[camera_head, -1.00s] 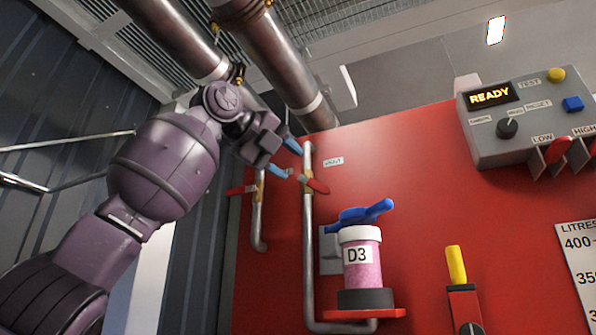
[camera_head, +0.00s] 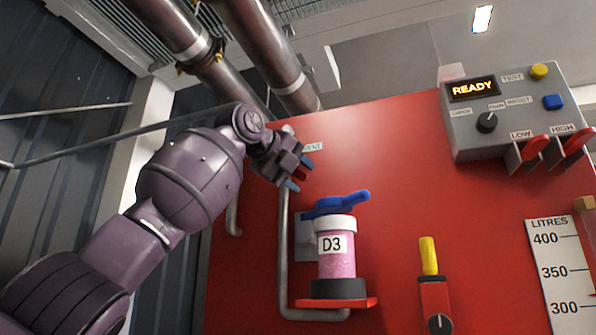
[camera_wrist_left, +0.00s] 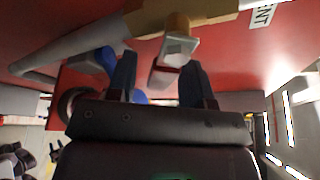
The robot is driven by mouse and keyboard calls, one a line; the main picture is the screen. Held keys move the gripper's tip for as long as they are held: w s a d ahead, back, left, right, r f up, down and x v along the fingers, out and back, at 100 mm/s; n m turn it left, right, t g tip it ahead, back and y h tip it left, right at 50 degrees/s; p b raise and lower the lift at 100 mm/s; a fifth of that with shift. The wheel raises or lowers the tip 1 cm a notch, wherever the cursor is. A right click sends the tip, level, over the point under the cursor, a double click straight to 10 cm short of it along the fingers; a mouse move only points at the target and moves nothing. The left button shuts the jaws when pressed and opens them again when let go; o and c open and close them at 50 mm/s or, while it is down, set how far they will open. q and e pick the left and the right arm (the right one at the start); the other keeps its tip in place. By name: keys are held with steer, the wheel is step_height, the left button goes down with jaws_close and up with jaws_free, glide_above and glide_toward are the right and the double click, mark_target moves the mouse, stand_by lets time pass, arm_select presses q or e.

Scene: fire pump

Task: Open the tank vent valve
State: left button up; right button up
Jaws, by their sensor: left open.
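The tank vent valve has a red handle (camera_head: 301,174) on a grey pipe beside the VENT label (camera_head: 312,147), on the red panel. My left gripper (camera_head: 300,176) is open at this handle, its blue-tipped fingers on either side of it in the head view. In the left wrist view the valve's brass body (camera_wrist_left: 178,24) and the pale end of its lever (camera_wrist_left: 176,48) show just beyond and between the open fingers (camera_wrist_left: 158,72). I cannot tell whether a finger touches the lever. My gripper and wrist hide part of the valve. My right gripper is not in view.
A pink D3 jar (camera_head: 337,255) with a blue-handled valve (camera_head: 336,204) stands on a red shelf below the gripper. A grey READY control box (camera_head: 510,110) is at upper right. A yellow-handled lever (camera_head: 429,256) is at lower right. Large pipes (camera_head: 270,50) run overhead.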

arm_select(q)
steer(key=shift+w, duration=0.1)
steer(key=shift+c, duration=0.2)
jaws_close()
